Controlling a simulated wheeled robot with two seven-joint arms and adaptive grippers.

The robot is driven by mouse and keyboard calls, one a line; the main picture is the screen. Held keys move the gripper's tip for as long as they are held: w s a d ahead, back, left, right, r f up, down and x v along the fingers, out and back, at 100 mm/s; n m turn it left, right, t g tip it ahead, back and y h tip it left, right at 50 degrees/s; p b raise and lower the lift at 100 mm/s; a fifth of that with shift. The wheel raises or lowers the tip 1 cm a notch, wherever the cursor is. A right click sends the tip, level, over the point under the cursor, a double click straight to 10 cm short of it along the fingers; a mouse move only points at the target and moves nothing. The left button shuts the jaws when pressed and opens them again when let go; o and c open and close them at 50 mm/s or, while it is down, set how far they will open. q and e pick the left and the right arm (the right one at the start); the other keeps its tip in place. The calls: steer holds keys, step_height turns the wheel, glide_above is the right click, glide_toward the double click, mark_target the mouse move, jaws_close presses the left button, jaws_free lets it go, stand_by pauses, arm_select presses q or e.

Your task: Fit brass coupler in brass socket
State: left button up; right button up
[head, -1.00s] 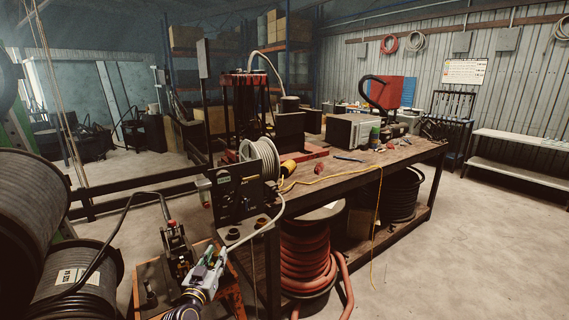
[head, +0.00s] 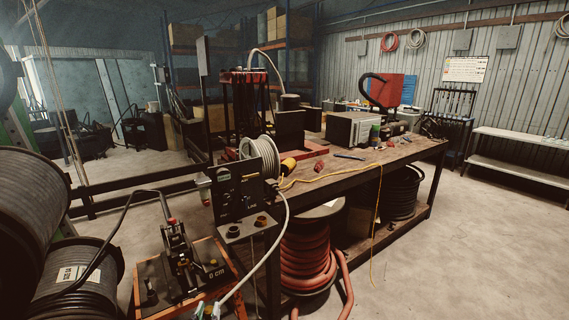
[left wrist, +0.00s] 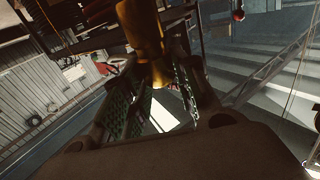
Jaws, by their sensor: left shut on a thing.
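The brass coupler (left wrist: 143,32) fills the top middle of the left wrist view, between the two fingers of my left gripper (left wrist: 158,85). The gripper is shut on it. In the head view only a small part of my left gripper (head: 207,312) shows at the bottom edge, where the pale hose (head: 271,245) runs down to it. The brass socket (head: 261,220) sits on the small grey ledge below the dark panel, above and to the right of the gripper and apart from it. A darker round fitting (head: 233,231) is beside it. My right gripper is not in view.
The dark panel (head: 238,192) stands at the workbench (head: 345,175) corner, with the hose reel (head: 262,157) behind it. A hand-pump unit (head: 180,262) on an orange-edged cart is just left of the gripper. Large cable drums fill the left side.

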mark_target(209, 319)
arm_select(q)
steer(key=shift+s+d+f, duration=0.1)
steer(key=shift+s+f, duration=0.2)
steer(key=shift+s, duration=0.5)
steer(key=shift+s+f, duration=0.25)
steer(key=shift+s, duration=0.5)
